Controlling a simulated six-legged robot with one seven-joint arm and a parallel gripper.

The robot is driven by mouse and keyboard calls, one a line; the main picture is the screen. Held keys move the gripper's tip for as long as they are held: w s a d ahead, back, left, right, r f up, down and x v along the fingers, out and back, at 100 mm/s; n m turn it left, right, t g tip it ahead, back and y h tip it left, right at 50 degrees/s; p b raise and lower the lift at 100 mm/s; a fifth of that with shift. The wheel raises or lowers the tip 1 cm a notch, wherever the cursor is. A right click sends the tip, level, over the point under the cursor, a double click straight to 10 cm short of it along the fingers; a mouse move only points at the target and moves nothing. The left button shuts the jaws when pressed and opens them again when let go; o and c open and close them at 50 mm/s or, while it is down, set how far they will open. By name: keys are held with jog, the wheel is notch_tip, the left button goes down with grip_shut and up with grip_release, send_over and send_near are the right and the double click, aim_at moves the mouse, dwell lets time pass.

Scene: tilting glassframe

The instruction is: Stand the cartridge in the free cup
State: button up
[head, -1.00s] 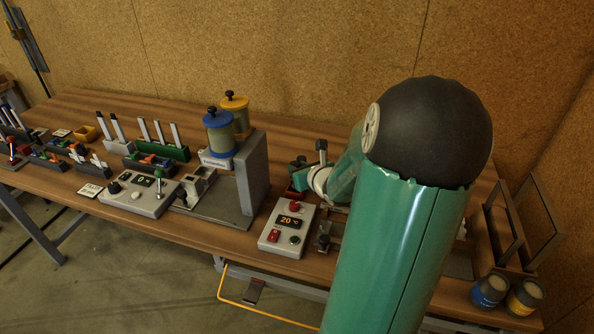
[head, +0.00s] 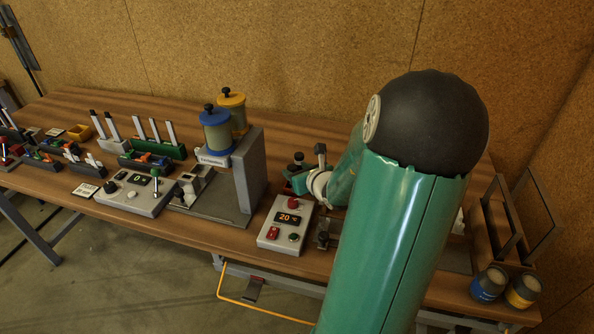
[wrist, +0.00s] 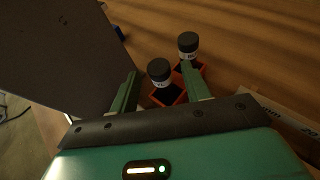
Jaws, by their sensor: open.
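In the wrist view, two small cartridges with black caps and pale labelled bodies stand upright, one nearer (wrist: 160,72) and one farther (wrist: 188,43). Orange-red square cups with dark insides show at their feet, a nearer cup (wrist: 172,98) and a farther one (wrist: 203,68). My gripper (wrist: 159,73) is open, its two green fingers apart with the nearer cartridge showing between them. I cannot tell how deep the cartridges sit or whether the fingers touch anything. In the head view my arm hides most of this area.
A grey dispenser stand (head: 250,175) with blue and yellow-lidded jars stands left of my arm. A control box reading 20 (head: 287,224) sits at the front edge. Frames (head: 508,215) and two cans (head: 489,285) stand right. In the wrist view a large dark panel (wrist: 60,50) is close on the left.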

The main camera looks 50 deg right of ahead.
jog(key=v, duration=1.1)
jog(key=shift+s, duration=0.3)
